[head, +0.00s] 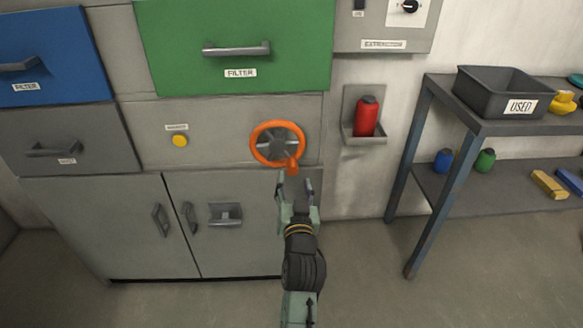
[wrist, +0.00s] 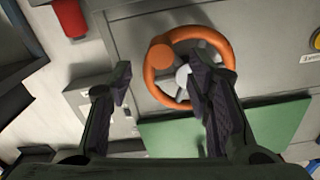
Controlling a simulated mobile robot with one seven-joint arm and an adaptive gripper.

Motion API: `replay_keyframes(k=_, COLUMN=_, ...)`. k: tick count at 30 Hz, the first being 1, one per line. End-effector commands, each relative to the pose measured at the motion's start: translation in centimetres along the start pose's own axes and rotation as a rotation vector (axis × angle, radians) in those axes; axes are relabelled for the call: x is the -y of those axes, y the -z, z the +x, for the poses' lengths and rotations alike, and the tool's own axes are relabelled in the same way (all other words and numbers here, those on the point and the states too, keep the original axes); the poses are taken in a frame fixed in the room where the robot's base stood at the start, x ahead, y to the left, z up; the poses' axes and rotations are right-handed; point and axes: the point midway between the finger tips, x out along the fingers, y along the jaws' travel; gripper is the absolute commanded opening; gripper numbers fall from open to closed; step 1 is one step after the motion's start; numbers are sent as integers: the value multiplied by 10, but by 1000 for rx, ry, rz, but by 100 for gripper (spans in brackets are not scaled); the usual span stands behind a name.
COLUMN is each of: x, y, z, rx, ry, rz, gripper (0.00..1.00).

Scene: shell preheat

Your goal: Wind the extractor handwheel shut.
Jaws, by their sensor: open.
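The extractor handwheel (head: 254,146) is an orange ring with grey spokes and hub, mounted on the grey cabinet front. Its orange knob (head: 293,166) is at the lower right of the rim in the head view. My gripper (head: 295,186) is open and empty, just below the knob. In the wrist view the handwheel (wrist: 222,46) shows beyond the fingers, and its knob (wrist: 161,57) appears in the gap between the two fingers of my gripper (wrist: 160,85). The fingers look apart from the knob. The right finger covers part of the wheel.
A red canister (head: 366,117) sits in a wall holder right of the wheel. A yellow button (head: 180,140) is to the left. A green drawer (head: 235,45) is above, and cabinet doors (head: 240,250) are below. A shelf rack (head: 440,200) stands at right with a USED bin (head: 480,98).

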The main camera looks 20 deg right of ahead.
Motion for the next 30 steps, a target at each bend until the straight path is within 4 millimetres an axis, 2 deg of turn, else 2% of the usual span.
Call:
replay_keyframes(k=1, x=1, y=4, z=11, rx=0, ry=0, rz=-1, gripper=46)
replay_keyframes(k=6, x=1, y=3, z=41, rx=-1, ry=1, rz=-1, gripper=46)
replay_keyframes(k=12, x=0, y=1, z=60, rx=0, ry=0, rz=0, gripper=46)
replay_keyframes(k=22, x=0, y=0, z=64, rx=-1, ry=0, rz=0, gripper=46)
replay_keyframes(k=30, x=0, y=0, z=64, rx=-1, ry=0, rz=0, gripper=28)
